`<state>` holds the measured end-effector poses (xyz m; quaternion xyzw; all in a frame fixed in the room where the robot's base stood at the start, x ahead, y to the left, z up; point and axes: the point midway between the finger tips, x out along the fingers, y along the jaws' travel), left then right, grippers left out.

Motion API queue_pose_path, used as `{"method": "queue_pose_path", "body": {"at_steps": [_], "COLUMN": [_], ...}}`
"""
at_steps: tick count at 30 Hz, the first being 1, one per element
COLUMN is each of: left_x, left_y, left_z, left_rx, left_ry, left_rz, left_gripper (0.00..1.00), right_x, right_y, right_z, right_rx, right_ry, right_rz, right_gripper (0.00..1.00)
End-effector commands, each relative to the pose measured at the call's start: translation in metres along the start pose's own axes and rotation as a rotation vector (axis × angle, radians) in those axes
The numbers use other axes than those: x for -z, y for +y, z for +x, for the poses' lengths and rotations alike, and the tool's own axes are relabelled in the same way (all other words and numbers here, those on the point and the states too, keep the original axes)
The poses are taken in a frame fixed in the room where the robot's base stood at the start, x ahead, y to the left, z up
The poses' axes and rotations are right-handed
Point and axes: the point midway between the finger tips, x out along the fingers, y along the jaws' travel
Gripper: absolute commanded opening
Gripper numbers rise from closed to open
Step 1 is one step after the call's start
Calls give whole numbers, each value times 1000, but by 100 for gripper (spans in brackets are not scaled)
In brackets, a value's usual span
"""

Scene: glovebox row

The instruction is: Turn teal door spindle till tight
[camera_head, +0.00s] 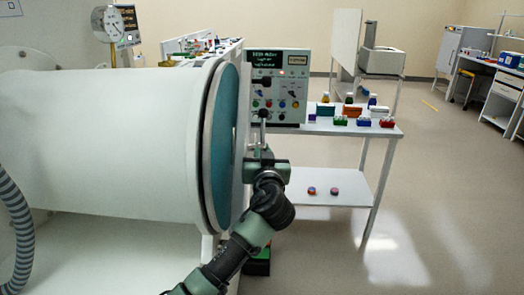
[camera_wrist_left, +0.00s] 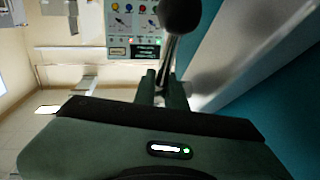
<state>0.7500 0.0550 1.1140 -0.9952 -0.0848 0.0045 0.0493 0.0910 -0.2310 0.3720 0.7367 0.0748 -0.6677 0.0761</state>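The teal round door (camera_head: 222,145) closes the end of the white cylinder, seen nearly edge-on; its teal face also fills the right of the left wrist view (camera_wrist_left: 270,110). The spindle handle (camera_head: 263,128), a metal rod with a dark ball knob, stands upright in front of the door; its knob (camera_wrist_left: 180,14) shows large in the left wrist view. My left gripper (camera_head: 262,158) is at the rod below the knob. Its fingers (camera_wrist_left: 162,90) are close together with the rod between them, so it looks shut on the handle. The spindle's hub is hidden. My right gripper is out of view.
The white cylinder (camera_head: 110,140) fills the left side. Behind the door stands a control panel (camera_head: 278,85) with knobs and a screen. A white table (camera_head: 350,128) holds coloured racks and bottles, with two small discs on its lower shelf (camera_head: 330,186). The floor at right is clear.

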Motion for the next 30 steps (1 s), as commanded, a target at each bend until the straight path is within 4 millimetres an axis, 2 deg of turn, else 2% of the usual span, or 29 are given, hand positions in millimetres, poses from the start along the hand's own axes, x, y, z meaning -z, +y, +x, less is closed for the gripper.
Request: {"method": "queue_pose_path", "body": {"at_steps": [6, 30], "left_x": [0, 0], "left_y": [0, 0], "left_z": [0, 0], "left_rx": [0, 0], "left_ry": [0, 0], "left_rz": [0, 0], "left_gripper": [0, 0], "right_x": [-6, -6], "right_y": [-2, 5], "right_z": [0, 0], "right_rx": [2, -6], "right_ry": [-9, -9], "right_rz": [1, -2], "right_gripper": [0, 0]}}
